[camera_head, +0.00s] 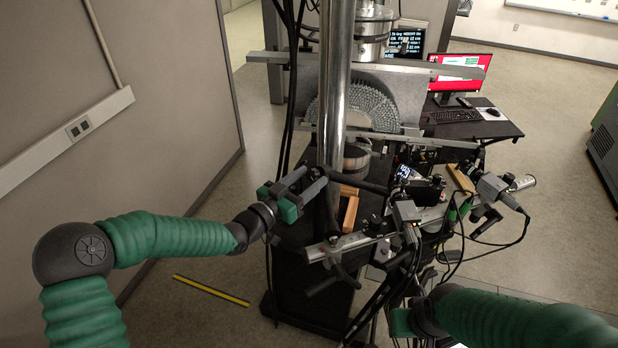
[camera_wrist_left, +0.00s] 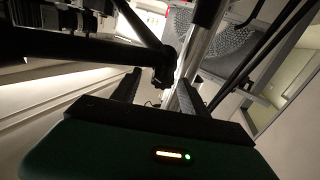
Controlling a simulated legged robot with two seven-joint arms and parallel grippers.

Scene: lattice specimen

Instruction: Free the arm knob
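My left gripper (camera_head: 313,180) is beside the shiny steel column (camera_head: 335,90), with its two fingers apart. A dark bar (camera_head: 360,184) runs right from near these fingertips. In the left wrist view, a black arm ends in a dark knob-like joint (camera_wrist_left: 163,76), seen between or just beyond the open fingers of the left gripper (camera_wrist_left: 160,88). I cannot tell whether they touch it. Which part is the arm knob is not clear in the head view. My right gripper (camera_head: 402,320) shows only partly at the bottom, and its fingers cannot be made out.
Camera-like devices on brackets (camera_head: 405,212) and loose cables crowd the right side of the rig. A desk with a red monitor (camera_head: 460,75) is farther back. Floor at left is clear except a yellow strip (camera_head: 211,290).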

